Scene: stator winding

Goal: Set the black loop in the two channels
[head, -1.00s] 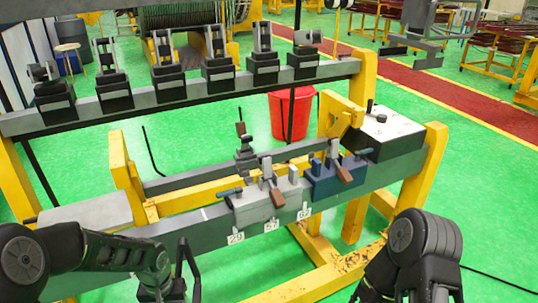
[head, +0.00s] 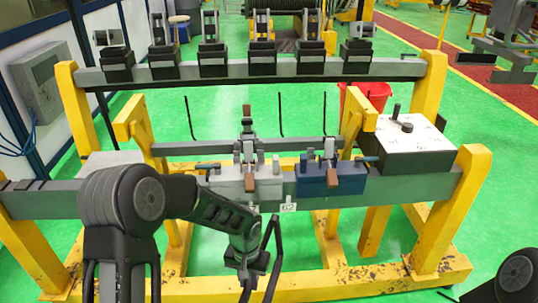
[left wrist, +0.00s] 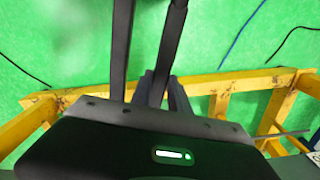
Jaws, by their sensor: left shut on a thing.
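My left gripper (head: 250,264) hangs in front of the beam, below the grey clamp block (head: 237,180). In the left wrist view its fingers (left wrist: 160,84) are closed on the black loop (left wrist: 123,45), whose two dark legs run up out of the picture. In the head view the loop (head: 277,240) shows as a bent black bar beside the gripper, partly cut off at the bottom edge. A blue clamp block (head: 330,184) sits right of the grey one on the beam. I cannot make out the two channels. My right gripper is out of view.
Yellow posts (head: 445,215) carry the grey beam (head: 410,188). Behind is a rail (head: 220,70) with several clamps. A white-topped box (head: 408,138) stands at right, a red bucket (head: 368,95) behind.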

